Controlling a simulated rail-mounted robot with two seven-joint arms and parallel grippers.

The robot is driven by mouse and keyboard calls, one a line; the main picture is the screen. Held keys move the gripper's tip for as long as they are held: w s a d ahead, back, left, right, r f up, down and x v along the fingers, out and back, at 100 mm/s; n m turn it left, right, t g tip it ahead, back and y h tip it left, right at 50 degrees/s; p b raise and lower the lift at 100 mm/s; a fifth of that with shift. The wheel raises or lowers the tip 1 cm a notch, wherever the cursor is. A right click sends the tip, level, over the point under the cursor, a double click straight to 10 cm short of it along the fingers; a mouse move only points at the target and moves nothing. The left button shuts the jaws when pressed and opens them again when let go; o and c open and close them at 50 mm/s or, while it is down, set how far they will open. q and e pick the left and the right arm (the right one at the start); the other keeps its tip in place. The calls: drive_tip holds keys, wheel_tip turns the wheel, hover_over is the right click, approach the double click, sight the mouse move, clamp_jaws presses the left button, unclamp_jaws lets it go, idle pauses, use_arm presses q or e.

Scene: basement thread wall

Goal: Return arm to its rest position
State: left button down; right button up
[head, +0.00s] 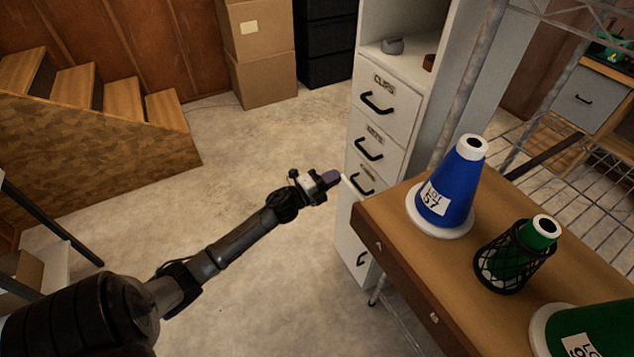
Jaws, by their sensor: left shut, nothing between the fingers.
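My left arm reaches in from the lower left, out over the concrete floor. My left gripper (329,179) is at its end, shut and empty, in front of the white drawer cabinet (384,98) and left of the wooden table's (400,228) near corner. I cannot tell whether its tip touches the cabinet. My right gripper is not in view.
On the table stand a blue thread cone (455,185), a green cone (539,234) in a black mesh holder (500,258), and another green cone (580,325). Wooden stairs (80,90) are at left, cardboard boxes (262,75) behind. The floor between is clear.

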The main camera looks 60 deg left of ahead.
use_arm(q)
drive_tip(key=s, duration=0.4)
drive_tip(key=shift+s+a+f, duration=0.15)
drive_tip(key=shift+f, duration=0.25)
